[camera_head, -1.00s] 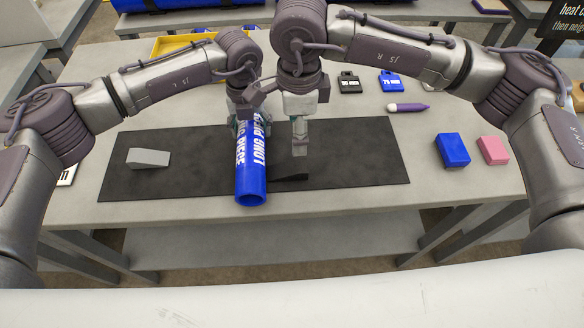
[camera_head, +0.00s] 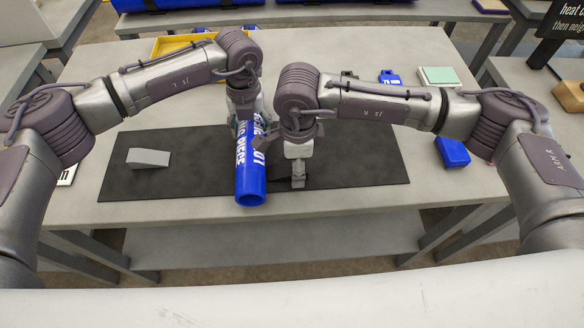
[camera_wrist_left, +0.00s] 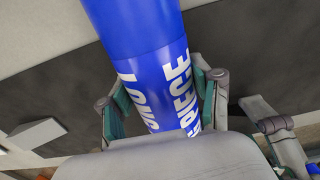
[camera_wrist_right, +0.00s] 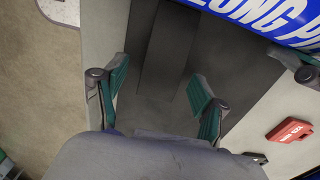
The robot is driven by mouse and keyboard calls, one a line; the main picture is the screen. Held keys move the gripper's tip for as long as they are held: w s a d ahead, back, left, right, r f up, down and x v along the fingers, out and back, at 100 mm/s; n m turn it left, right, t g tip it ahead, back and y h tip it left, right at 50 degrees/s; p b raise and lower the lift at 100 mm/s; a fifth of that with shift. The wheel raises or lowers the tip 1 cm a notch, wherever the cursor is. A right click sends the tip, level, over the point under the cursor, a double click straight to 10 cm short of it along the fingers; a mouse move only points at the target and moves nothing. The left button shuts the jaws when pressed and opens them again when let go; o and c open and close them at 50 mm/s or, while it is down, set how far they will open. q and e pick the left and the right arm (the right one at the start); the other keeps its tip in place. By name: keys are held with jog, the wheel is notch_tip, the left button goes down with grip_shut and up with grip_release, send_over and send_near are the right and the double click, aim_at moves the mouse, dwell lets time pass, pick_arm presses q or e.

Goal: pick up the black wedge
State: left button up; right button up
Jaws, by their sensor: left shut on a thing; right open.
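The black wedge (camera_wrist_right: 168,50) lies on the dark mat right of the blue pipe, and it shows in the right wrist view as a long dark strip. In the head view it is mostly hidden behind my right gripper (camera_head: 298,180). My right gripper is open, pointing down over the wedge. In the right wrist view its two fingers (camera_wrist_right: 160,84) stand apart on either side of the wedge's near end. My left gripper (camera_head: 243,122) is shut on the blue pipe (camera_head: 250,182) at its far part. The left wrist view shows the pipe (camera_wrist_left: 140,40) between the fingers.
A grey wedge (camera_head: 149,158) lies on the left of the mat (camera_head: 355,165). A blue block (camera_head: 452,152) stands right of the mat. A yellow tray (camera_head: 170,45) is at the back left. A red case (camera_wrist_right: 289,130) shows in the right wrist view. The mat's right part is clear.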

grip_shut()
dwell(0.3)
notch_tip(320, 180, up, 17)
jog(key=d+f, duration=0.1)
jog(key=f, duration=0.2)
jog(key=d+f, duration=0.1)
jog(key=f, duration=0.7)
jog(key=shift+d, duration=0.4)
